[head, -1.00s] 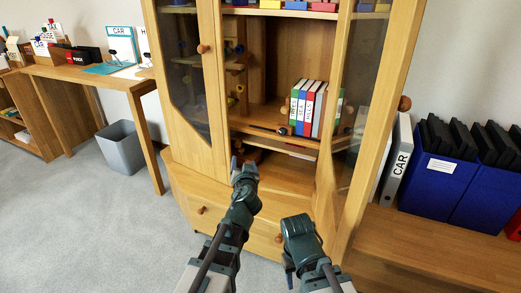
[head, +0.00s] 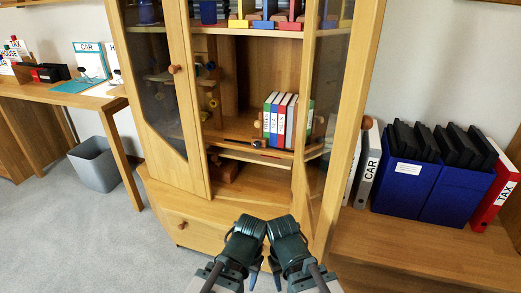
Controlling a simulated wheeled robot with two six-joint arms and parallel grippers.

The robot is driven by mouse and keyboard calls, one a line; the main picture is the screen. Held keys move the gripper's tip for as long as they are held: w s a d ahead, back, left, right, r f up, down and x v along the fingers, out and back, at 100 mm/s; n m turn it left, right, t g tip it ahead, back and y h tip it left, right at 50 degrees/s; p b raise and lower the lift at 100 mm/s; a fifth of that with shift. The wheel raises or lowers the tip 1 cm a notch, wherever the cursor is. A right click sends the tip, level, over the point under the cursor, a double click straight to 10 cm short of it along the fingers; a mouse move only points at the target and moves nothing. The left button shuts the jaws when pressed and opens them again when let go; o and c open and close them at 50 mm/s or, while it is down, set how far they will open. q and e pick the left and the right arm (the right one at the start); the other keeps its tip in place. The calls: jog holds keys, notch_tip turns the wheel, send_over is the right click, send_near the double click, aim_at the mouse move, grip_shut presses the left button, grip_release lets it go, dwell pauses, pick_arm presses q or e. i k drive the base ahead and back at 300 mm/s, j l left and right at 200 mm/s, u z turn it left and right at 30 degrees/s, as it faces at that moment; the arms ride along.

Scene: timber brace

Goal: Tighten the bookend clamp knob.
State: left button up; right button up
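A row of binders (head: 283,120) stands upright on the middle shelf of the wooden cabinet (head: 201,135). A small round wooden piece (head: 258,123) shows at their left end, and a dark bar (head: 257,143) with a round end lies along the shelf's front edge. I cannot tell which of these is the bookend clamp knob. My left gripper (head: 252,272) and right gripper (head: 275,268) are close together low in front of the cabinet, well short of the binders. Both are foreshortened; their finger opening is hidden.
The right glass door (head: 334,95) stands swung open beside the binders. On the right, blue boxes (head: 403,180) and a red binder (head: 494,195) sit on a low wooden bench (head: 410,235). A desk (head: 65,98) and grey bin (head: 95,163) are at left. Carpet (head: 75,235) is clear.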

aim_at(256, 144)
jog(key=j+z, duration=0.1)
jog(key=z, duration=0.3)
jog(key=j+z, duration=0.1)
jog(key=z, duration=0.3)
jog(key=j+z, duration=0.15)
jog(key=z, duration=0.25)
jog(key=j+z, duration=0.2)
jog(key=j, duration=0.2)
jog(key=k+j+z, duration=0.2)
jog(key=j, duration=0.15)
jog(key=j+z, duration=0.2)
jog(key=j, duration=0.2)
jog(key=k+j+z, duration=0.45)
jog(key=j, duration=0.2)
jog(key=k+j, duration=0.2)
jog(key=j, duration=0.2)
jog(key=k+j, duration=0.25)
jog(key=j, duration=0.15)
jog(key=k+j, duration=0.2)
jog(key=j, duration=0.15)
